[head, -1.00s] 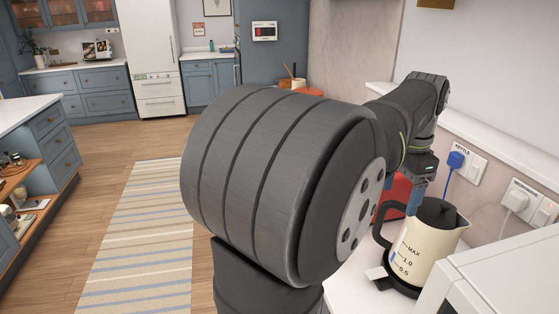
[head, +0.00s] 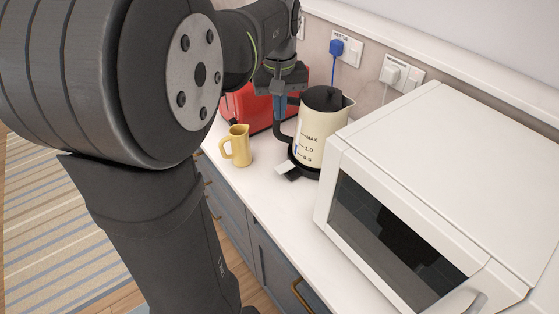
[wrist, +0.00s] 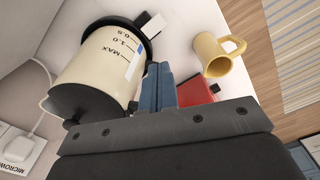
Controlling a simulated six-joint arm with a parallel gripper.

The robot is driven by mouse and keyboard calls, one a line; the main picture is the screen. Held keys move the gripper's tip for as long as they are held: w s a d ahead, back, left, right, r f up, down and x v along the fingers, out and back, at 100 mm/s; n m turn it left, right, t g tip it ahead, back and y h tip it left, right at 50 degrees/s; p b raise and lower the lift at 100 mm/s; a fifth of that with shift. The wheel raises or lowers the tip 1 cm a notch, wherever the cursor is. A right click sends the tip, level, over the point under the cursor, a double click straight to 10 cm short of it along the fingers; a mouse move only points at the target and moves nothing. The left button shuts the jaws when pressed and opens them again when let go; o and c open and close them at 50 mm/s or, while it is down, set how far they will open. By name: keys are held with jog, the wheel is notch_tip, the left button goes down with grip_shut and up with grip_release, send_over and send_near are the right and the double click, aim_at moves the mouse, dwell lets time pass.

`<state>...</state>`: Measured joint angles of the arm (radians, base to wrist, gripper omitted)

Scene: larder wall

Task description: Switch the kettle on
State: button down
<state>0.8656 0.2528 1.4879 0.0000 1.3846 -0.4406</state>
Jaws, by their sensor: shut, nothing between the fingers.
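The cream kettle (head: 318,135) stands upright on its black base on the counter, with a black lid, a black handle on its left and level marks. A pale switch tab (head: 286,168) sticks out from the base below the handle. In the wrist view the kettle (wrist: 98,72) lies to the left, and the tab (wrist: 152,25) shows beyond the fingertips. My gripper (head: 280,112) points down beside the handle, higher than the tab and apart from it. Its blue fingers (wrist: 160,70) are together and empty. I cannot tell whether they touch the handle.
A yellow jug (head: 237,147) stands left of the kettle, near the counter's front edge. A red toaster (head: 248,108) is behind. A white microwave (head: 440,170) is close on the right. The blue plug (head: 336,47) sits in the socket marked KETTLE. The counter in front of the tab is clear.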

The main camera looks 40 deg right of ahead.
aim_at(279, 170)
jog(key=f+n, duration=0.1)
jog(key=n, duration=0.2)
jog(key=f+n, duration=0.1)
jog(key=shift+s+a+f+n, duration=0.25)
jog(key=shift+s+f+n, duration=0.1)
jog(key=shift+n, duration=0.05)
notch_tip(279, 170, down, 14)
jog(key=shift+r, duration=0.1)
dwell(0.4)
jog(key=shift+f, duration=0.2)
jog(key=shift+a+f, duration=0.15)
jog(key=shift+f, duration=0.25)
jog(key=shift+r, duration=0.2)
jog(key=shift+r, duration=0.7)
